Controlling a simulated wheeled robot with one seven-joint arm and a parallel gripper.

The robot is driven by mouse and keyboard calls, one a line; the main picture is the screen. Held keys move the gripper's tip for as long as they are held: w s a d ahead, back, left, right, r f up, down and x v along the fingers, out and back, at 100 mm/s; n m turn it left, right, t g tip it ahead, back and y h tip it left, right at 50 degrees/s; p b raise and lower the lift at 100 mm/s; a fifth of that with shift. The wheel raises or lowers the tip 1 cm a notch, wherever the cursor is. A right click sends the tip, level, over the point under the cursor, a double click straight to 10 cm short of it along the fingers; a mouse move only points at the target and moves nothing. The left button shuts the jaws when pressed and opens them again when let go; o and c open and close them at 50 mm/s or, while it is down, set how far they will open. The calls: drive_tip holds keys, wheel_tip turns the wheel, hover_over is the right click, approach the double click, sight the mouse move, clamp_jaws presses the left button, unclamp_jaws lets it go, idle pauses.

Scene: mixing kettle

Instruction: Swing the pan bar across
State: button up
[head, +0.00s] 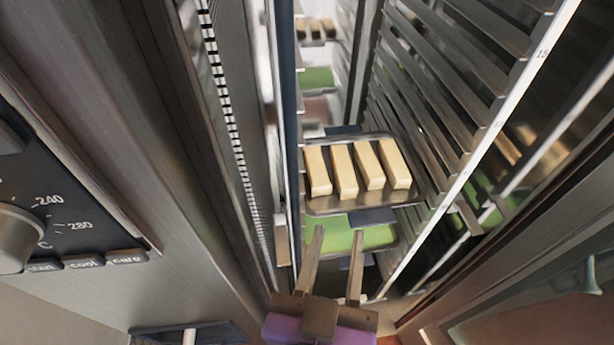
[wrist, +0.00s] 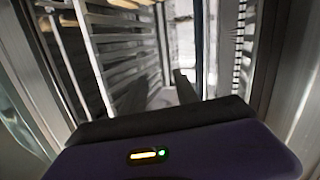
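A narrow upright dark blue bar (head: 286,120) runs down the left front of the tray rack; it looks like the pan bar, but I cannot be sure. In the wrist view a dark upright strip (wrist: 198,45), seemingly the same bar, stands right of the fingers. My gripper (head: 338,237) is open, with two separate fingers pointing into the rack opening, below the tray of pale blocks and right of the bar. Nothing shows between the fingers, and they look apart from the bar. The bar's lower end is hidden near my gripper.
A metal tray (head: 415,199) with several pale yellow blocks sits in the rack. A green sheet or tray (head: 345,234) lies below it. Slatted rails (head: 440,95) line the right side. A control panel (head: 75,215) with a knob is at the left. Steel walls flank the opening closely.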

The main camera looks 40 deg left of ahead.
drive_tip(key=m+t+p, duration=0.1)
drive_tip(key=p, duration=0.1)
approach(289, 132)
drive_tip(key=x, duration=0.3)
drive_tip(key=shift+y, duration=0.3)
drive_tip(key=shift+x, duration=3.8)
drive_tip(key=shift+w+f, duration=0.1)
clamp_jaws()
